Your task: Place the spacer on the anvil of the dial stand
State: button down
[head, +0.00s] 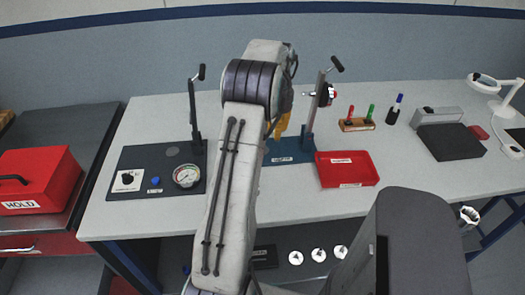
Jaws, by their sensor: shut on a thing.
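My arm fills the middle of the head view. Yellow parts of my gripper (281,126) show just past its right side, in front of a stand with a blue base (290,153) and a slanted post (316,100) with a black-knobbed lever. A dark and red round part on that post may be a dial. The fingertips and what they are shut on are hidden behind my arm. I cannot make out the spacer or the anvil. A second stand (193,110) at left has a dark plate, with a round gauge (186,176) at its front right.
A red tray (346,170) sits right of the blue base. Behind it is a wooden block (356,124) with coloured pens. A dark grey device (450,140) and a lamp (494,84) are at right. A red HOLD box (38,181) stands far left. The table's front right is clear.

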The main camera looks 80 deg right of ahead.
jog(key=w+d+f+p, duration=0.1)
jog(key=f, duration=0.1)
jog(key=w+f+p, duration=0.1)
jog(key=w+f, duration=0.1)
jog(key=w+d+f+p, duration=0.1)
jog(key=w+f, duration=0.1)
jog(key=shift+d, duration=0.35)
jog(key=shift+f, duration=2.15)
jog(key=shift+f, duration=0.2)
jog(key=c, duration=1.1)
grip_release()
jog(key=shift+r, duration=0.1)
